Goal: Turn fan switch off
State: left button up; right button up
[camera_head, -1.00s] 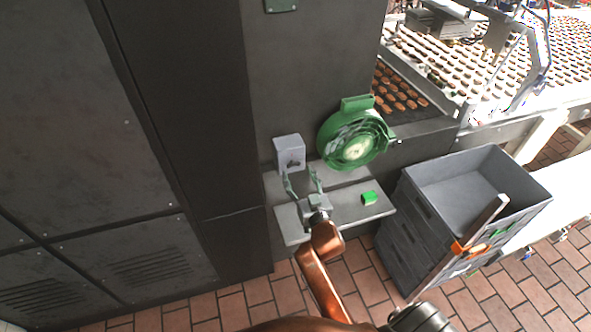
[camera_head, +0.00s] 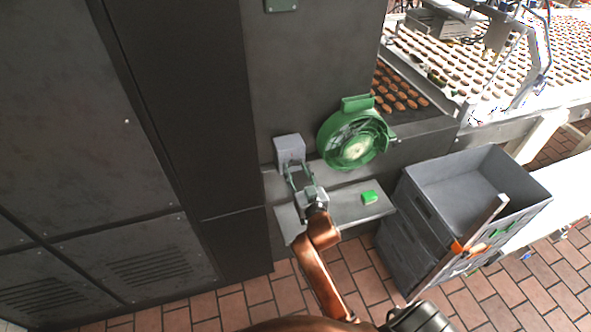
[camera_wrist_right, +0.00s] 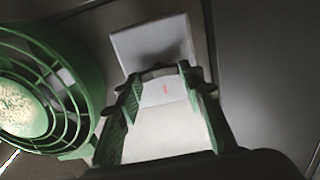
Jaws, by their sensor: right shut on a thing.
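The grey fan switch box (camera_head: 289,149) is fixed to the dark wall, left of the green round fan (camera_head: 352,140). My right gripper (camera_head: 297,171) reaches up to the front of the box, with its fingers close together. In the right wrist view, the grey box (camera_wrist_right: 153,43) is straight ahead. The green fan (camera_wrist_right: 35,100) shows at the left there. My left gripper is not in view.
A grey shelf (camera_head: 350,209) below the box carries a small green block (camera_head: 369,197). Grey stacked crates (camera_head: 425,215) stand to the right on the brick floor. A conveyor (camera_head: 470,60) with several rows of cookies is at the back right.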

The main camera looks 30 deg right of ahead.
jog(key=c, duration=0.3)
jog(key=n+p, duration=0.2)
jog(key=n, duration=0.1)
jog(key=shift+a+r+p, duration=0.1)
jog(key=shift+p, duration=0.2)
jog(key=n+p, duration=0.2)
jog(key=n, duration=0.3)
jog(key=n+p, duration=0.1)
jog(key=n, duration=0.4)
jog(key=shift+a+p, duration=0.15)
jog(key=shift+p, duration=0.15)
jog(key=shift+f+n+p, duration=0.15)
jog(key=shift+n+p, duration=0.05)
jog(key=shift+n, duration=1.05)
jog(key=shift+f+n+p, duration=0.15)
jog(key=shift+n+p, duration=0.05)
jog(key=shift+n, duration=1.05)
